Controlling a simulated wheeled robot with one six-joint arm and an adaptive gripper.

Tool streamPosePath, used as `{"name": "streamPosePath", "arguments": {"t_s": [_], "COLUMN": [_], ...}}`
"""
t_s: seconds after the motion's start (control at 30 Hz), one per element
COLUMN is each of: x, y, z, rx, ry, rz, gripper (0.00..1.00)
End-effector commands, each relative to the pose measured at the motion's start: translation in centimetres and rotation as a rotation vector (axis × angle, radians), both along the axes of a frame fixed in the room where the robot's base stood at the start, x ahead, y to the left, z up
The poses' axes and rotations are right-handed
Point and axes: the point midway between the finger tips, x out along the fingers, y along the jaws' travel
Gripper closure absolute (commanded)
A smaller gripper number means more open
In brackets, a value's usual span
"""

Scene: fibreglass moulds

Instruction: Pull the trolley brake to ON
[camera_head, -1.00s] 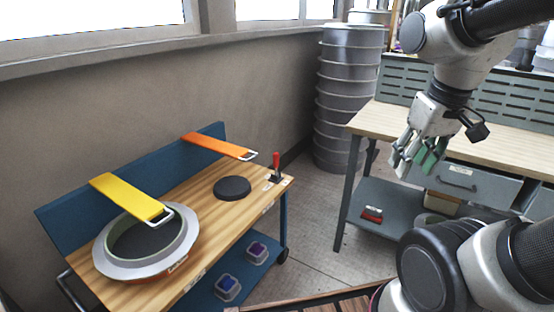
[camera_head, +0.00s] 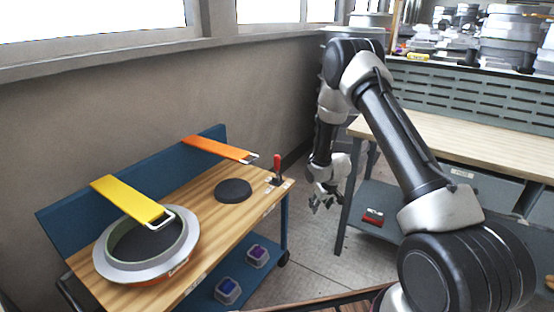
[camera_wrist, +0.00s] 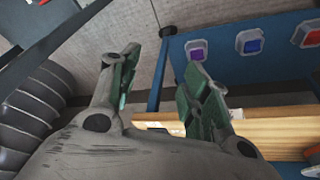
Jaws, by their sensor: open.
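The brake lever (camera_head: 277,163) has a red handle and stands upright on a dark base at the right end of the trolley top (camera_head: 208,206). Small white labels lie beside its base, too small to read. My gripper (camera_head: 326,203) hangs to the right of the lever in the head view, apart from it, with its fingers down. In the wrist view my gripper (camera_wrist: 160,85) is open and empty, with green pads. The trolley's wooden edge (camera_wrist: 260,130) lies beyond the fingers there. I cannot clearly pick out the lever in the wrist view.
A round mould (camera_head: 185,255), a black disc (camera_head: 233,190), a yellow strap (camera_head: 125,200) and an orange strap (camera_head: 215,148) are on the trolley. Boxes (camera_head: 257,256) sit on its lower shelf. A workbench (camera_head: 460,145) stands right; floor (camera_head: 315,250) between is clear.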

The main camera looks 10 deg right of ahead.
Motion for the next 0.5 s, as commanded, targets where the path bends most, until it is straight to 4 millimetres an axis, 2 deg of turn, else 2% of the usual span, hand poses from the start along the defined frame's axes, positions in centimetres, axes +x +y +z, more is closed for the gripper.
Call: {"name": "streamPosePath", "arguments": {"t_s": [0.03,0.1,0.17,0.23,0.27,0.33,0.4,0.5], "x": [1.5,4.4,6.9,9.9,11.2,14.1,16.6,18.2], "y": [0.8,2.1,3.5,5.0,5.6,7.0,8.0,9.1], "z": [-3.0,-5.8,-7.3,-7.3,-6.7,-3.9,0.0,4.4], "rx": [0.022,0.065,0.110,0.166,0.190,0.246,0.295,0.359], "ry": [-0.058,-0.179,-0.302,-0.456,-0.525,-0.684,-0.831,-0.997], "rz": [0.018,0.049,0.077,0.106,0.117,0.143,0.165,0.192], "gripper": [0.53,0.53,0.53,0.53,0.53,0.53,0.53,0.53]}}
